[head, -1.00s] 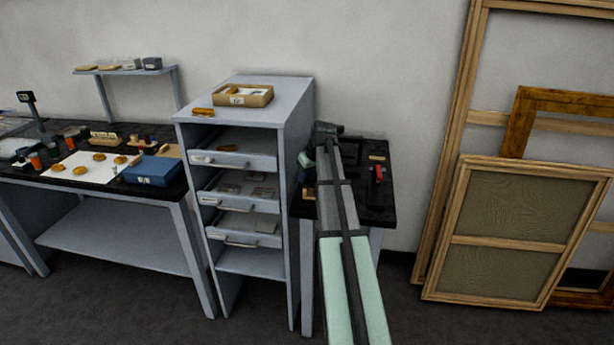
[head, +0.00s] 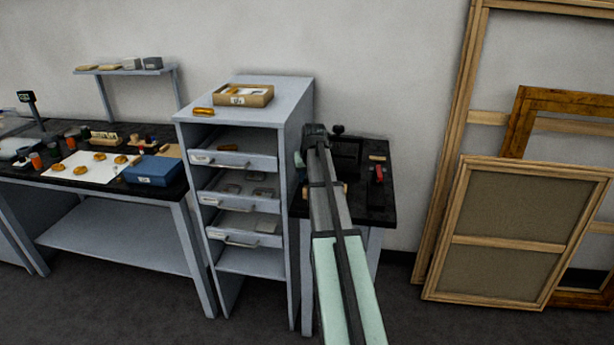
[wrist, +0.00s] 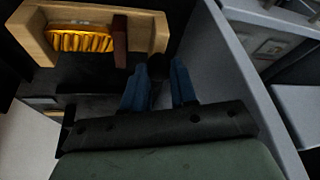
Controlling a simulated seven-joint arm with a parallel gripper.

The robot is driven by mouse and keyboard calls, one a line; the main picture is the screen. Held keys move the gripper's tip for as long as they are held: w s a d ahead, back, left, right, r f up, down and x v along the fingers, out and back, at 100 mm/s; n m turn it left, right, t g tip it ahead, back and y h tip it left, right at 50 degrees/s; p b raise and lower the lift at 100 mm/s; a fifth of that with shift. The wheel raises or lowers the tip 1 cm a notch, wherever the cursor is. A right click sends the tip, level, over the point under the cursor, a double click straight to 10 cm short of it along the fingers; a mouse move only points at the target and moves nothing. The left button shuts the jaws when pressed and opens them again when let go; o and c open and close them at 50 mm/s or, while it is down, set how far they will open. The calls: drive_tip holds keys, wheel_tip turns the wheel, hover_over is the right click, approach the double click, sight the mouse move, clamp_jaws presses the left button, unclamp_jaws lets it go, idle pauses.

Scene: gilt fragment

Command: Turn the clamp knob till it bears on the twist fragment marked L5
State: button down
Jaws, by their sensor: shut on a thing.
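In the wrist view a gold twist fragment (wrist: 80,40) lies in a pale wooden clamp frame (wrist: 37,35). A dark red clamp pad (wrist: 120,42) stands at the fragment's right end; I cannot tell whether they touch or a thin gap is left. The black clamp knob (wrist: 158,67) sits just outside the frame's right end. My gripper (wrist: 157,80) has its blue fingers on either side of the knob and is shut on it. No L5 mark is readable.
A grey drawer cabinet (head: 300,110) stands close left of my arm, its side wall right beside the gripper. A dark side table (head: 375,212) holds a black device (head: 345,155) and a red item (head: 379,173). Wooden frames (head: 465,225) lean at right.

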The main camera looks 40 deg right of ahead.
drive_tip(key=c, duration=0.9)
unclamp_jaws()
drive_tip(key=v, duration=1.3)
drive_tip(key=shift+r, duration=0.35)
drive_tip(key=shift+a, duration=0.15)
